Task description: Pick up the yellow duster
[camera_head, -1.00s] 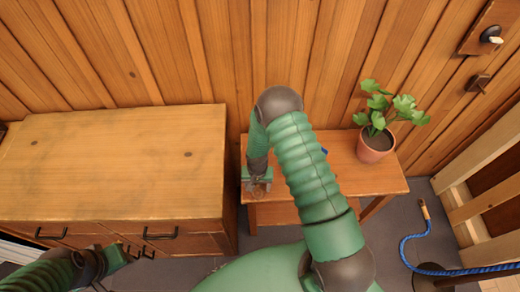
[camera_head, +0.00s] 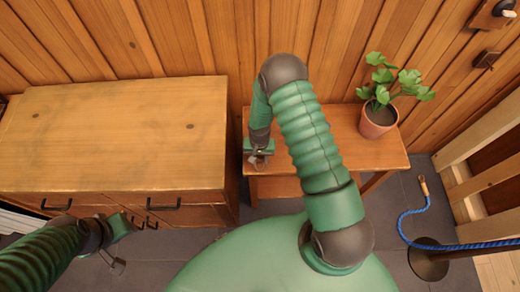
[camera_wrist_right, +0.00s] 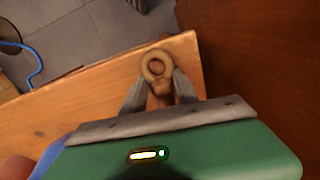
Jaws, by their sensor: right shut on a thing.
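My right gripper (camera_head: 258,160) is at the left front end of the wooden bench (camera_head: 345,135). In the right wrist view, its fingers (camera_wrist_right: 160,95) are shut on a tan-yellow piece with a ring-shaped end (camera_wrist_right: 156,66). This may be part of the yellow duster; the rest of it is hidden by the gripper, and I see no cloth or bristles. The ring end lies near the bench edge.
A potted plant (camera_head: 378,120) stands at the bench's right end. The wooden cabinet (camera_head: 110,130) stands close left of the bench. A blue rope (camera_head: 408,225) and round dark base (camera_head: 428,260) are on the floor at right. A blue thing (camera_wrist_right: 50,158) shows beside my gripper.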

